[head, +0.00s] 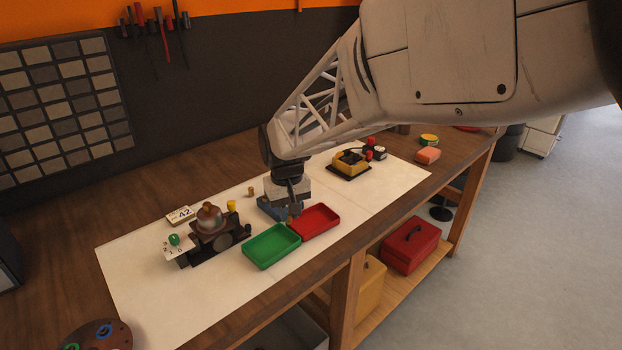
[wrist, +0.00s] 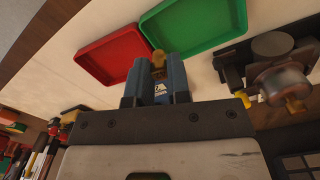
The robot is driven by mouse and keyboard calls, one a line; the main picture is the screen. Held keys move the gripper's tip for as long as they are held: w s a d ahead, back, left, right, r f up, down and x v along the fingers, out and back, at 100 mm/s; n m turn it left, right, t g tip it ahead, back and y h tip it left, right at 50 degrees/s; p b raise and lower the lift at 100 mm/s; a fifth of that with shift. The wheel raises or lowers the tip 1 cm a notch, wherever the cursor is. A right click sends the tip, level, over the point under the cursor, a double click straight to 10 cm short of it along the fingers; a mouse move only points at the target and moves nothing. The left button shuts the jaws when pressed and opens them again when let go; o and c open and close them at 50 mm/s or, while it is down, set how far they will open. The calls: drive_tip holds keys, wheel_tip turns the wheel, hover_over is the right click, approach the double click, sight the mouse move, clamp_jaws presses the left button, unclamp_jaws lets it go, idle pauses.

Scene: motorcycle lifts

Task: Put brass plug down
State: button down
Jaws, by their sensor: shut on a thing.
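My gripper (head: 294,207) is above the work mat, close to the inner corner where the red and green trays meet. In the wrist view my gripper (wrist: 158,72) is shut on the small brass plug (wrist: 158,59), which shows between the fingertips. The plug is too small and shaded to make out clearly in the head view. The green tray (head: 271,260) and the red tray (head: 335,229) stand side by side and look empty. They also show in the wrist view, red (wrist: 111,57) left and green (wrist: 200,45) right.
A dark fixture with a rounded metal part (head: 209,219) stands left of the green tray. A small tan cylinder (head: 251,191) stands behind on the mat. The mat's front left (head: 165,305) is clear.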

drive_tip(key=s+d+f+m, duration=0.1)
drive_tip(key=s+d+f, duration=0.1)
drive_tip(key=s+d, duration=0.5)
drive_tip(key=d, duration=0.3)
drive_tip(key=shift+d, duration=0.15)
drive_tip(key=shift+w, duration=0.1)
hover_over(313, 224)
drive_tip(key=shift+w+f, duration=0.1)
drive_tip(key=shift+f, duration=0.7)
drive_tip(key=shift+f, duration=1.75)
drive_tip(key=shift+f, duration=0.15)
drive_tip(key=c, duration=1.1)
unclamp_jaws()
